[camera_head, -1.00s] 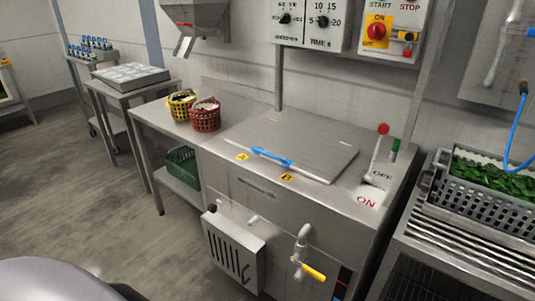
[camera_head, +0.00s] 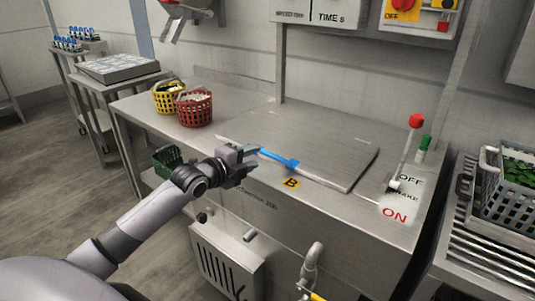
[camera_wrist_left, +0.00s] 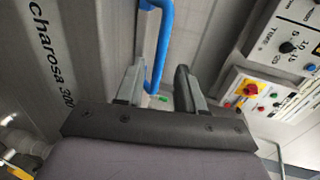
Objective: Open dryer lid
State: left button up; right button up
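The dryer lid (camera_head: 325,152) is a flat steel plate lying shut on the dryer top. Its blue handle (camera_head: 280,159) runs along the lid's front edge; its left end is hidden behind my gripper. My left gripper (camera_head: 250,161) reaches in from the left, at the handle's left end. In the left wrist view, the blue handle (camera_wrist_left: 163,45) passes between the two spread fingers of the left gripper (camera_wrist_left: 158,88), with gaps showing beside it. My right gripper is in neither view.
A yellow basket (camera_head: 169,97) and a red basket (camera_head: 194,108) stand left of the lid. A red-knobbed lever (camera_head: 409,145) stands on the right, by the ON and OFF labels. A grey crate of greens (camera_head: 507,190) is at far right. A tap (camera_head: 312,262) projects in front.

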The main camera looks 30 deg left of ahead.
aim_at(263, 153)
pick_arm(q)
jog(key=shift+b+x, duration=0.3)
jog(key=shift+x, duration=2.75)
jog(key=shift+d, duration=0.15)
grip_shut()
